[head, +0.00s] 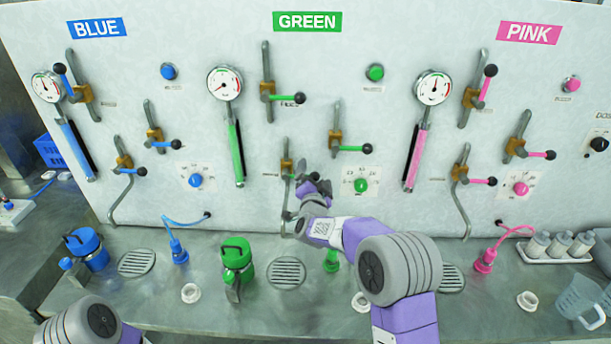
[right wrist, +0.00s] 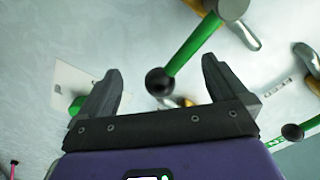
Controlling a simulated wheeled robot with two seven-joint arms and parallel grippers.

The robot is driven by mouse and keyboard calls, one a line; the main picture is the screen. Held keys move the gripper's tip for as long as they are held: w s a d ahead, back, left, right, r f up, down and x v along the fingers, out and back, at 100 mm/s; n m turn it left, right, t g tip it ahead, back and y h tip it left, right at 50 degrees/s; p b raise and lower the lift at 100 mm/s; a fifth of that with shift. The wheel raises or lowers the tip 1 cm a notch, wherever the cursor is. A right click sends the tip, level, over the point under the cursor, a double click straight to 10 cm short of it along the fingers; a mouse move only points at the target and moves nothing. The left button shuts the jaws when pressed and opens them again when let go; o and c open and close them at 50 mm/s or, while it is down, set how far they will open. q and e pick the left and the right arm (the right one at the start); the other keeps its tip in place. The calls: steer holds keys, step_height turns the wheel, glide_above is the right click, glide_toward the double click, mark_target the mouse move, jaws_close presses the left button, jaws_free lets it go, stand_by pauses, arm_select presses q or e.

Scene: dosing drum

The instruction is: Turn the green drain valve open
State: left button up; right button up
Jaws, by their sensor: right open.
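The green drain valve (head: 287,167) is the lowest brass valve in the green section, on a pipe that curves down the panel. My right gripper (head: 312,186) is in front of its lever and hides most of it in the head view. In the right wrist view a green lever (right wrist: 192,48) with a black ball end (right wrist: 159,82) points in between the open fingers (right wrist: 162,70). The ball is between the fingers, with visible room on both sides, and the fingers are not closed on it. My left arm shows at the lower left; its gripper is out of view.
Another green lever (head: 352,148) sits above and right of my right gripper, and the green dial (head: 361,185) is close on its right. A green canister (head: 237,258) and a floor drain grate (head: 287,272) are on the counter below. The blue and pink sections flank this one.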

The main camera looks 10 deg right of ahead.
steer(key=shift+w+a+r, duration=0.1)
steer(key=shift+a+r, duration=0.3)
steer(key=shift+r, duration=0.05)
